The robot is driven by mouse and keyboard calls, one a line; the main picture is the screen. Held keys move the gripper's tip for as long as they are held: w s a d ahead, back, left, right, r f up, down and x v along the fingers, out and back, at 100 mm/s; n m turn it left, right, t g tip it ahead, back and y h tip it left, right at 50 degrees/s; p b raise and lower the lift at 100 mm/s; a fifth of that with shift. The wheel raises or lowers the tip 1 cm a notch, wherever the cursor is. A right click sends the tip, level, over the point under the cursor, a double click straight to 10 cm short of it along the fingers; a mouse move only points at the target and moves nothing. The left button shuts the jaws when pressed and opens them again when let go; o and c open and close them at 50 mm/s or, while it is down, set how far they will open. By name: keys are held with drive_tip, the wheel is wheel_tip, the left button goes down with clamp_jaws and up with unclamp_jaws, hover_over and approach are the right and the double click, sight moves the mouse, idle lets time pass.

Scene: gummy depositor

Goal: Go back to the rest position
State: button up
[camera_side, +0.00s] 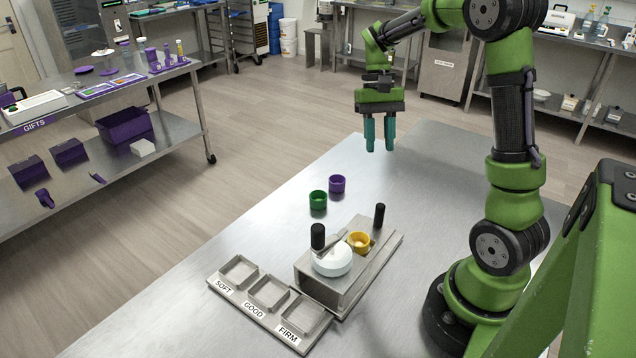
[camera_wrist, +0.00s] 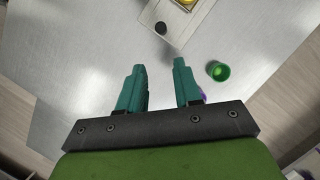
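My gripper (camera_side: 380,134) hangs in the air above the back of the steel table (camera_side: 440,165), fingers pointing down. In the wrist view its two teal fingers (camera_wrist: 158,68) stand apart with nothing between them. It is clear of the depositor (camera_side: 345,290), a steel block with a white round part (camera_side: 332,261) and black knobs. A yellow cup (camera_side: 359,241) sits at the depositor. A green cup (camera_side: 318,200) and a purple cup (camera_side: 337,184) stand on the table behind it. In the wrist view the green cup (camera_wrist: 218,71) shows, while the purple one is mostly hidden by a finger.
A tray (camera_side: 250,305) with compartments labelled SOFT, GOOD and FIRM lies in front of the depositor. The table around my gripper is bare. A gifts shelf (camera_side: 180,130) stands at the left across the floor, and more benches stand along the back.

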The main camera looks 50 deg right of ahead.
drive_tip(key=s+a+r+n+t, duration=0.2)
drive_tip(key=a+t, duration=0.3)
drive_tip(key=a, duration=0.4)
drive_tip(key=s+a+r+n+t, duration=0.3)
drive_tip(key=s+a+r+t, duration=0.1)
drive_tip(key=a, duration=0.6)
drive_tip(key=shift+r+t+h, duration=0.15)
drive_tip(key=shift+t+h, duration=0.25)
drive_tip(key=shift+t, duration=0.1)
